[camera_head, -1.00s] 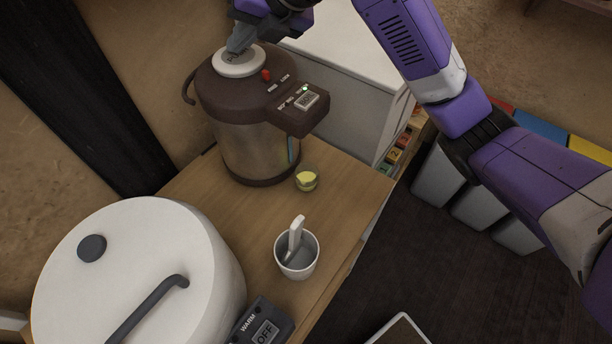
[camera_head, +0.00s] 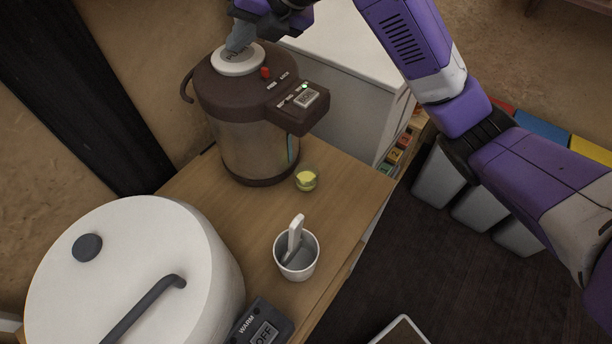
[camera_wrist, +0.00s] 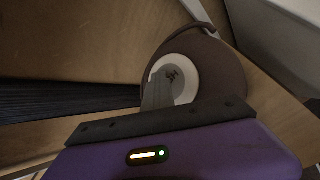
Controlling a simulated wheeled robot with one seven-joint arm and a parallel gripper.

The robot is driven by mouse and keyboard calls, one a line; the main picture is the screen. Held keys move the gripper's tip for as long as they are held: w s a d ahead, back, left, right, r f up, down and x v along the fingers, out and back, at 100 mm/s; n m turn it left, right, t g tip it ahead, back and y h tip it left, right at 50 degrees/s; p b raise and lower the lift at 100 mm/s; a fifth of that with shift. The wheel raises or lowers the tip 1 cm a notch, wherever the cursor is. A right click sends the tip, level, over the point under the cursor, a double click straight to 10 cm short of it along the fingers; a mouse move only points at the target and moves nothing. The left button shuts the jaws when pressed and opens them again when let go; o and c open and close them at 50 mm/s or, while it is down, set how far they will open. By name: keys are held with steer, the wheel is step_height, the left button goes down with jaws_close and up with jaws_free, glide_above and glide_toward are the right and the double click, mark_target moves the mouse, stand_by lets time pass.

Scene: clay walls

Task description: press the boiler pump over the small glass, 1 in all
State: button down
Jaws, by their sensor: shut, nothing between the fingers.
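The boiler (camera_head: 258,130) has a brown top and a metal body and stands upright at the back of the wooden counter. Its white round pump button (camera_head: 238,62) is on the lid; it also shows in the wrist view (camera_wrist: 186,88). My gripper (camera_head: 238,46) is shut and empty, with its grey fingertips at the button. I cannot tell for sure whether they touch it. In the wrist view the shut fingers (camera_wrist: 158,95) cover the button's left part. The small glass (camera_head: 306,180) with yellow-green content stands on the counter at the boiler's front, below its spout side.
A white cup (camera_head: 297,256) with a white-handled utensil stands nearer on the counter (camera_head: 220,200). A large white cooker (camera_head: 150,260) fills the lower left. A white cabinet (camera_head: 345,60) is behind the boiler. Grey bins (camera_head: 475,200) stand on the dark floor at right.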

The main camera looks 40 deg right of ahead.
mark_target(243, 55)
steer(key=shift+s+f, duration=0.1)
steer(key=shift+f, duration=0.4)
steer(key=shift+r+p, duration=1.95)
steer(key=shift+r, duration=1.35)
